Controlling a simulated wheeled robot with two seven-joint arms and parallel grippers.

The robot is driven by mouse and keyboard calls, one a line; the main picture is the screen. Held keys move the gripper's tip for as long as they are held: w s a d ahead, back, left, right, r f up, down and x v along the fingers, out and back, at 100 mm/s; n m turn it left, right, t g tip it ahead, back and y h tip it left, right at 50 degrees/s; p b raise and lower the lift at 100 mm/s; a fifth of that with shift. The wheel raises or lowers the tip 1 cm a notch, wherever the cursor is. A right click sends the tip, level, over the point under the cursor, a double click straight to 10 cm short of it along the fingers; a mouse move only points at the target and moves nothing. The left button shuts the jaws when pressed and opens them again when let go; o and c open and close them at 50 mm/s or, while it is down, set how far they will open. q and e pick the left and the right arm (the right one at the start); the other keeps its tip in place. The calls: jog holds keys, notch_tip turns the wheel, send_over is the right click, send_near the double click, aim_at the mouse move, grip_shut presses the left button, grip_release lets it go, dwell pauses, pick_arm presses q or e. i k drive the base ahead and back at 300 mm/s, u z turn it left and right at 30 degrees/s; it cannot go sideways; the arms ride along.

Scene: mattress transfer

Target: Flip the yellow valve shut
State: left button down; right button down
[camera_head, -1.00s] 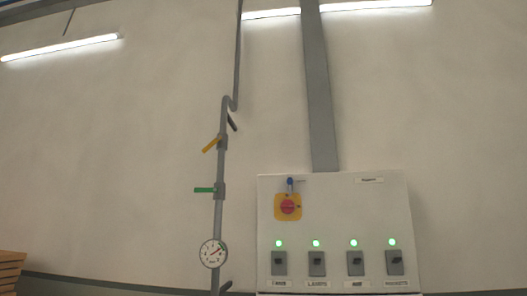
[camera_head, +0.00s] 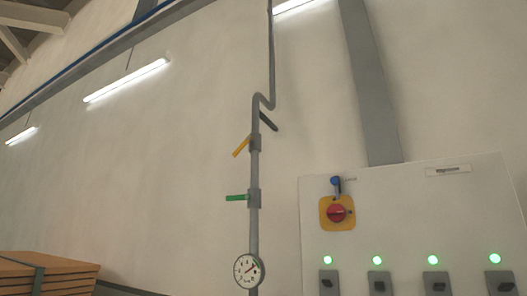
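The yellow valve lever (camera_head: 242,146) sits on a vertical grey pipe (camera_head: 254,225) on the wall, near the picture's middle. The lever slants down to the left from its grey valve body (camera_head: 255,143). A green lever (camera_head: 237,198) lies level, pointing left, lower on the same pipe. A dark lever (camera_head: 268,122) slants down to the right just above the yellow one. Neither of my grippers shows in the head view.
A round gauge (camera_head: 248,270) sits low on the pipe. Right of it is a pale control panel (camera_head: 400,220) with a red knob on a yellow plate (camera_head: 338,212), several switches and green lights. Stacked orange-brown boards (camera_head: 40,275) stand at lower left.

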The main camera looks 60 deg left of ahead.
aim_at(249, 139)
jog(key=u, duration=0.4)
jog(key=i, duration=0.75)
jog(key=u, duration=1.1)
jog(key=i, duration=0.2)
jog(key=u, duration=0.15)
